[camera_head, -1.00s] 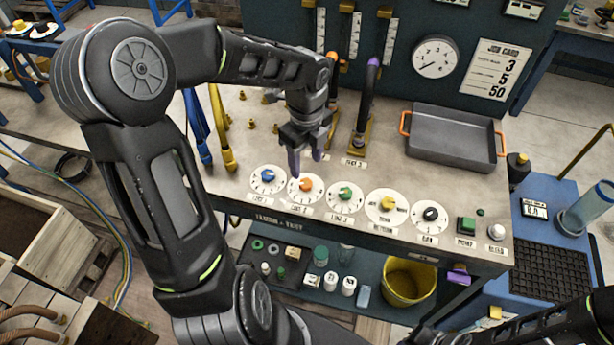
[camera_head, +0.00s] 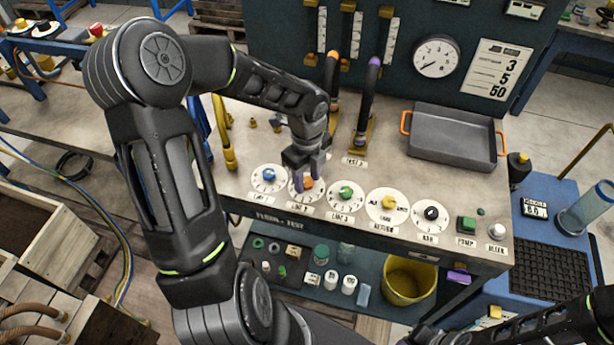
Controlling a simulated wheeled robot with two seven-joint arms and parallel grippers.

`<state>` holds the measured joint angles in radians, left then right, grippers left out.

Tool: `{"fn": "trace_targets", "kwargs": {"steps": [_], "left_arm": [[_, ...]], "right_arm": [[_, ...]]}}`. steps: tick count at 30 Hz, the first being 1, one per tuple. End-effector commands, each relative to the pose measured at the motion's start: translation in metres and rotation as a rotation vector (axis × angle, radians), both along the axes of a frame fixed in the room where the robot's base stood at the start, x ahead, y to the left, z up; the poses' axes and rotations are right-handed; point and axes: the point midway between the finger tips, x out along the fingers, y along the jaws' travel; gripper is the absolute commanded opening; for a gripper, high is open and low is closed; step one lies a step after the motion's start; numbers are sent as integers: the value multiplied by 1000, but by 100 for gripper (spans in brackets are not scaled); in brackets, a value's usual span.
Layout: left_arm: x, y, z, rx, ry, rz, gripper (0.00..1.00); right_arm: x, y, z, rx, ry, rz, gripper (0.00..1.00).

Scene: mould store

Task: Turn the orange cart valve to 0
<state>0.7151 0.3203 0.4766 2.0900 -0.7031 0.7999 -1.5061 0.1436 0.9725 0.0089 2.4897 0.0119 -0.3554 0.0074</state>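The orange cart valve (camera_head: 307,183) is a small orange knob on a white round dial, second from the left in a row of dials along the bench's front edge. My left gripper (camera_head: 310,181) is right over it, pointing down, with its purple fingertips at either side of the knob. The fingers look apart; whether they touch the knob cannot be told. The gripper hides the upper part of the dial, and the knob's pointing direction is hard to read. My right arm (camera_head: 540,325) shows at the lower right; its gripper cannot be made out.
A blue knob (camera_head: 268,174) is just left of the orange one and a green knob (camera_head: 346,193) just right. Yellow (camera_head: 388,203) and black (camera_head: 431,212) knobs follow. Upright hoses (camera_head: 368,100) stand behind the gripper. A grey tray (camera_head: 452,160) sits at the right.

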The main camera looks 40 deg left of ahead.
Motion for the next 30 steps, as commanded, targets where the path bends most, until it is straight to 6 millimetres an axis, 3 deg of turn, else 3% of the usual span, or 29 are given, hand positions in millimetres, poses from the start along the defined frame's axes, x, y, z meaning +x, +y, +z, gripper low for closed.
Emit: {"fn": "trace_targets", "kwargs": {"steps": [14,30], "left_arm": [[0,0,0,0,0,0,0],[0,1,0,2,-1,53,0]], "right_arm": [[0,0,0,0,0,0,0],[0,0,-3,1,-1,1,0]]}}
